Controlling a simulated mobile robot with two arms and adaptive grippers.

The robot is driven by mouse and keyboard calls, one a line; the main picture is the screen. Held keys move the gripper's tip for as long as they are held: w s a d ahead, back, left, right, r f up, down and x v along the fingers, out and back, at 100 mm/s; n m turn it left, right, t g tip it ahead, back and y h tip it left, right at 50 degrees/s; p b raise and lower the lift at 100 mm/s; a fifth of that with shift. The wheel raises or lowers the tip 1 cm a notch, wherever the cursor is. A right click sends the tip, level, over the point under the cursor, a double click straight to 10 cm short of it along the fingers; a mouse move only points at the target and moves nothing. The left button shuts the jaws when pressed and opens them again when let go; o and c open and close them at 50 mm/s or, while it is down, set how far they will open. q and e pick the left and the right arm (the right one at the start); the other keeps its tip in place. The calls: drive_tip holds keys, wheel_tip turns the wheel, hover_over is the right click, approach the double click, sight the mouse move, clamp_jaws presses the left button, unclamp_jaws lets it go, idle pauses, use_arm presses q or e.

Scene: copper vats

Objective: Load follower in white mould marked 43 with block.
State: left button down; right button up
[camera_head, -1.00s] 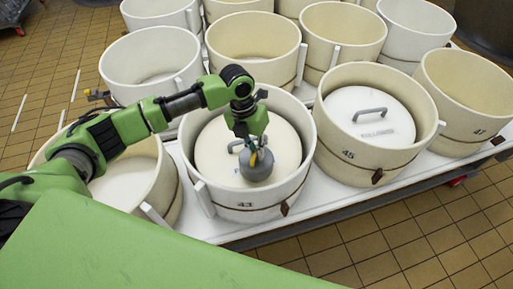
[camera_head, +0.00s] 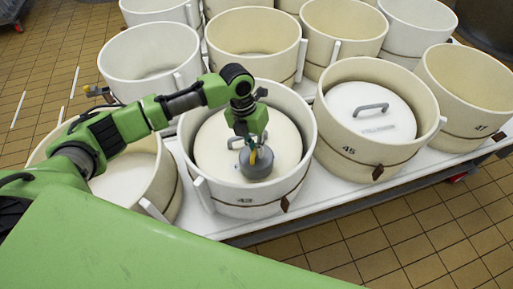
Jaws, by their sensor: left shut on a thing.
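The white mould marked 43 (camera_head: 247,211) stands at the front edge of the white table, with a pale round follower (camera_head: 215,158) inside it. The follower's grey handle (camera_head: 234,142) shows just left of my gripper and is partly hidden. My left gripper (camera_head: 254,148) is shut on the grey block (camera_head: 257,166), a rounded weight, over the follower inside the rim. I cannot tell whether the block touches the follower. My right gripper is not in view.
Mould 45 (camera_head: 352,164) stands close on the right, with its own handled follower (camera_head: 368,112). Mould 47 (camera_head: 460,135) is farther right. Another mould (camera_head: 167,190) is at the left under my arm, and several open moulds stand behind. Tiled floor (camera_head: 390,240) is clear in front.

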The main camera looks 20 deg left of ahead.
use_arm(q)
drive_tip(key=shift+w+f+b, duration=0.1)
drive_tip(key=shift+f+b, duration=0.25)
drive_tip(key=shift+f, duration=0.25)
idle(0.8)
drive_tip(key=c, duration=2.1)
unclamp_jaws()
drive_tip(key=shift+c, duration=0.2)
drive_tip(key=shift+o, duration=0.3)
drive_tip(key=shift+s+f, duration=0.2)
drive_tip(key=shift+s, duration=0.05)
wheel_tip(320, 180, up, 7)
drive_tip(key=p, duration=0.6)
drive_tip(key=shift+w+r, duration=0.1)
drive_tip(key=shift+r, duration=0.05)
